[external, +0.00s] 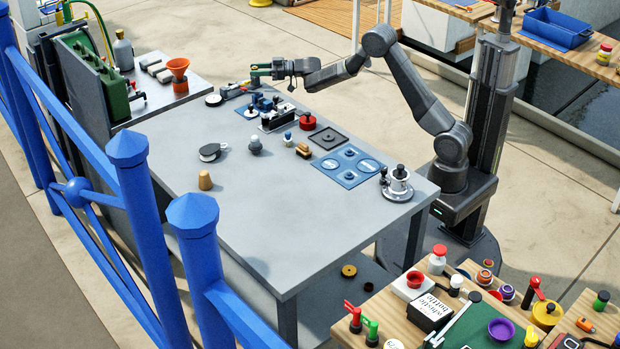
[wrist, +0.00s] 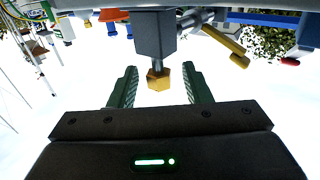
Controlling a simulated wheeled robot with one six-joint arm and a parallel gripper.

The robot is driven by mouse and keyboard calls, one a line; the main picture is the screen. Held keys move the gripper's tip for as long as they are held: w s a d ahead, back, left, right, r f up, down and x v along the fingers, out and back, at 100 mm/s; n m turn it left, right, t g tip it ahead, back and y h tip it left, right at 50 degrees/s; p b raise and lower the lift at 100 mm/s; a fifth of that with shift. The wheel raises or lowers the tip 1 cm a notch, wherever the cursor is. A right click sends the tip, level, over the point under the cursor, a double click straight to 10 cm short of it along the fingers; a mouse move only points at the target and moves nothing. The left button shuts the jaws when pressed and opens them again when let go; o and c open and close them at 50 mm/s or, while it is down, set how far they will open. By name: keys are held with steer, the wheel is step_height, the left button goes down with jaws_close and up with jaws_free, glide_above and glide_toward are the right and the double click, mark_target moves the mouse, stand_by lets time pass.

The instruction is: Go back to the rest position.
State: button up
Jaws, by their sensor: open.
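My gripper (external: 262,70) is held level above the far edge of the grey worktable (external: 262,225), pointing left. My arm reaches to it from the right. In the wrist view the two green fingers of my gripper (wrist: 159,88) stand wide apart, with nothing pinched between them. A gold hexagonal piece (wrist: 158,76) under a dark grey block (wrist: 154,34) shows between the fingers in that view. I cannot tell how far beyond the fingers it is.
Blue and black fittings (external: 277,117), a red knob (external: 307,121), a dark square tray (external: 327,138) and a blue panel (external: 349,168) lie on the table. An orange funnel (external: 178,68) stands back left. A blue railing (external: 197,235) runs along the left. The table's front is clear.

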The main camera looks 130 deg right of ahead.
steer(key=v, duration=1.3)
steer(key=w+d+r+n+t+y+p, duration=0.5)
steer(key=w+d+r+n+y+p, duration=0.4)
steer(key=y, duration=0.4)
steer(key=shift+w+d+p, duration=0.4)
steer(key=shift+d+p, duration=0.5)
steer(key=shift+r, duration=0.1)
